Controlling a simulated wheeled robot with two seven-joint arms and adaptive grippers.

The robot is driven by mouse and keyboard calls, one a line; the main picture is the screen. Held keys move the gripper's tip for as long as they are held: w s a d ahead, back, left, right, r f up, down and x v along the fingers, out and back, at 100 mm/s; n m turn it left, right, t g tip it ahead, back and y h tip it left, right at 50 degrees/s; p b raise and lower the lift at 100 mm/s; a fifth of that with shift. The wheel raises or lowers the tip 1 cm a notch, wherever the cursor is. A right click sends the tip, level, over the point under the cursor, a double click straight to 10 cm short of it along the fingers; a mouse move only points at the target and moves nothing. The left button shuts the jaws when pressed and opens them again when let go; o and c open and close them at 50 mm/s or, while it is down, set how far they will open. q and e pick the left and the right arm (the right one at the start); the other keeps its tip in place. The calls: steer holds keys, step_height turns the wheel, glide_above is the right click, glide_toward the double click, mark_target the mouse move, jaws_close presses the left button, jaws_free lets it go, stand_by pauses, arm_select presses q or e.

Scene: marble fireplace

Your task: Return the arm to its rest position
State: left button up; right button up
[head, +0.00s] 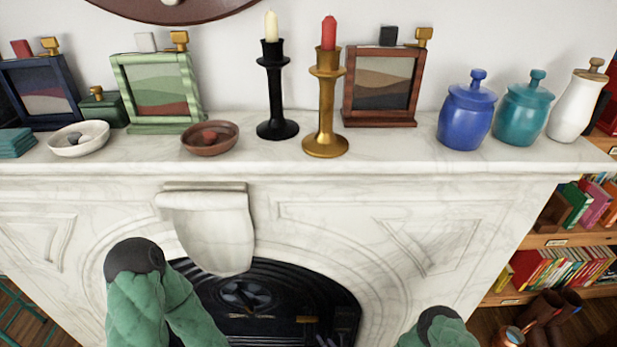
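My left arm (160,305) comes up from the bottom left in a green padded cover. A dark grey rounded joint cap is at its top, in front of the fireplace's left side and below the mantel shelf. Only the top of my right arm (438,328) shows at the bottom edge, right of centre, also green with a dark cap. Both arms are below the shelf, and neither appears to touch anything on it. Neither gripper can be made out, so whether they hold anything is hidden.
The marble mantel (385,160) bears picture frames, bowls, a black candlestick (276,95), a brass candlestick (325,105), a blue jar (466,112), a teal jar (523,110) and a white bottle (577,105). The carved keystone (215,235) juts out near my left arm. A bookcase (560,240) stands right.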

steer(key=s+d+r+n+g+h+p, duration=0.1)
steer(key=s+d+r+n+g+p, duration=0.1)
steer(key=s+r+n+g, duration=0.2)
steer(key=s+d+r+n+g+h+p, duration=0.1)
steer(key=s+d+r+n+g+p, duration=0.1)
steer(key=s+r+g, duration=0.6)
steer(key=s+n+p, duration=0.1)
steer(key=s, duration=0.3)
steer(key=shift+s+d+n+g, duration=0.15)
steer(key=shift+d+n+g, duration=0.15)
steer(key=shift+n, duration=0.1)
steer(key=shift+s+r, duration=0.2)
steer(key=shift+s, duration=0.05)
